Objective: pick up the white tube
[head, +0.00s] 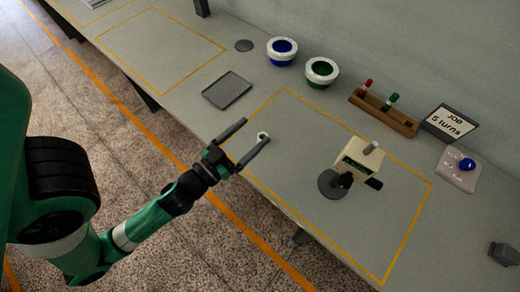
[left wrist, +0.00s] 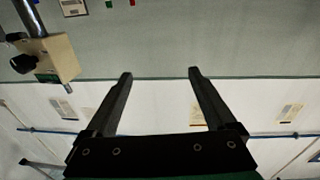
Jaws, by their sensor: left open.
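My right gripper is not in view.
A cream winding machine (head: 358,158) with a round dark base stands inside the orange outline.

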